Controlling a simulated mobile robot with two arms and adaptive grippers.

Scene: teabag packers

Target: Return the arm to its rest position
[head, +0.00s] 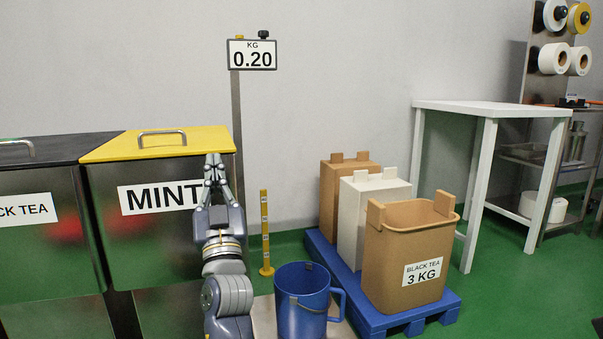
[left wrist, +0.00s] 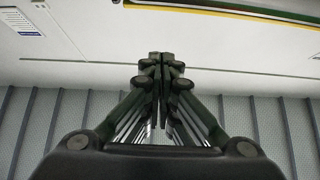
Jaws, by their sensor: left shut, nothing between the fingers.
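My left arm rises from the bottom of the head view, with its left gripper (head: 214,160) pointing up in front of the right part of the steel MINT bin (head: 150,250). The gripper covers the end of the MINT label. In the left wrist view the fingers (left wrist: 160,60) are together and hold nothing. Behind them that view shows a pale wall or ceiling and grey ribbed panels. My right gripper is in neither view.
A blue jug (head: 300,312) stands just right of my arm, near a yellow post (head: 264,230). A scale display (head: 252,54) reads 0.20 KG. A blue pallet (head: 400,322) carries a BLACK TEA bin (head: 385,265) and other containers. A white table (head: 480,105) stands at right.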

